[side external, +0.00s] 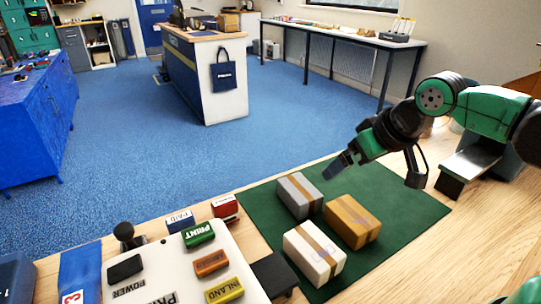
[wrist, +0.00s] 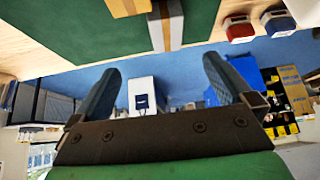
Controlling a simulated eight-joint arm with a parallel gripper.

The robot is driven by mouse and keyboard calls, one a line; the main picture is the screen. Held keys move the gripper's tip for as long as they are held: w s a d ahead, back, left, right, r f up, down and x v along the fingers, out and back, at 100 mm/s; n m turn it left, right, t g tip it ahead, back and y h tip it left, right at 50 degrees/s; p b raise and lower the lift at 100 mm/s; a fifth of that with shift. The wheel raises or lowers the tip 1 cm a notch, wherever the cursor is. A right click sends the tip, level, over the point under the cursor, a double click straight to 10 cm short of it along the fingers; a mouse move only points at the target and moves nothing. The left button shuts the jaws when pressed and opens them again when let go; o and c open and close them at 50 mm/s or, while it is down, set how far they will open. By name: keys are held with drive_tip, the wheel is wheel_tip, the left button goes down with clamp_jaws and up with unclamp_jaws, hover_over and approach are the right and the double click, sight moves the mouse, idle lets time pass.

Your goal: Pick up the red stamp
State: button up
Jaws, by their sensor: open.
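The red stamp (side external: 225,207) is a small red block with a pale base and a label. It rests on the wooden table between the green mat and the blue stamp (side external: 180,220). In the wrist view the red stamp (wrist: 239,29) is at the upper right, beside the blue stamp (wrist: 278,23). My gripper (side external: 343,166) is raised above the far side of the mat, to the right of the red stamp and well apart from it. In the wrist view my gripper (wrist: 162,68) has its two fingers spread wide with nothing between them.
A grey carton (side external: 294,199), a brown carton (side external: 345,232) and a white carton (side external: 305,261) sit on the green mat (side external: 262,215). A white panel (side external: 165,270) with coloured buttons and a black joystick (side external: 125,233) stand left of them. The mat's right side is clear.

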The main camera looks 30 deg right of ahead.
drive_tip(key=w+a+f+g, duration=0.1)
drive_tip(key=w+a, duration=0.8)
drive_tip(key=g, duration=0.1)
approach(224, 202)
drive_tip(key=x, duration=0.5)
drive_tip(key=shift+w+d, duration=0.1)
drive_tip(key=shift+w+f, duration=0.25)
drive_tip(key=shift+f, duration=0.35)
drive_tip(key=shift+x, duration=2.2)
drive_tip(key=c, duration=1.3)
